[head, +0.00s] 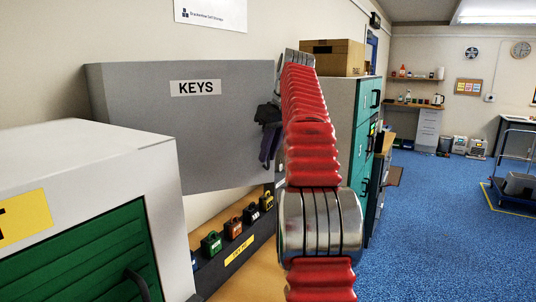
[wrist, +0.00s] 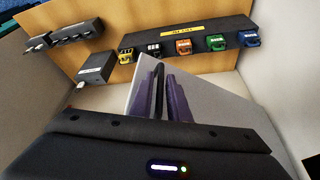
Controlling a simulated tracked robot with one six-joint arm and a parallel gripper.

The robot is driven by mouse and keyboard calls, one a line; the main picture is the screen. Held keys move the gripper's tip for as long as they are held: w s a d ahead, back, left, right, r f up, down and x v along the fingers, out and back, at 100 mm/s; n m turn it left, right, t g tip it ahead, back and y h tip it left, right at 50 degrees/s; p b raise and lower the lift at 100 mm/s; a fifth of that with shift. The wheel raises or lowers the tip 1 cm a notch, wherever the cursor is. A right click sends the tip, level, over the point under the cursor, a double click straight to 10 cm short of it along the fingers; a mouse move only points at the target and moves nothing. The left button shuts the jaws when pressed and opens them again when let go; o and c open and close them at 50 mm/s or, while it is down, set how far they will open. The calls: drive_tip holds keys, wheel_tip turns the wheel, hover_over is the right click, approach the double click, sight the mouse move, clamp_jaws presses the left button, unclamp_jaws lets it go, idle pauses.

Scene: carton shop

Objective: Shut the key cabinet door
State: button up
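The key cabinet door (head: 225,130) is a grey panel labelled KEYS on the left-hand wall. It stands ajar, its right edge out from the wall; the cabinet's inside is hidden. My gripper (head: 268,158) points down at the door's right end, in front of its face. In the wrist view a pale grey panel, apparently the door (wrist: 235,110), lies close by the purple fingers of my gripper (wrist: 163,80).
A white cabinet with a green shutter (head: 95,255) fills the lower left. Coloured padlocks (head: 233,228) stand on a dark rack below the door. A teal-fronted cabinet with a carton (head: 332,57) on top stands beyond my arm. Blue floor at right is largely clear.

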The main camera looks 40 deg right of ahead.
drive_tip(key=shift+v, duration=2.1)
drive_tip(key=shift+s, duration=0.1)
drive_tip(key=s, duration=1.2)
drive_tip(key=shift+a, duration=0.2)
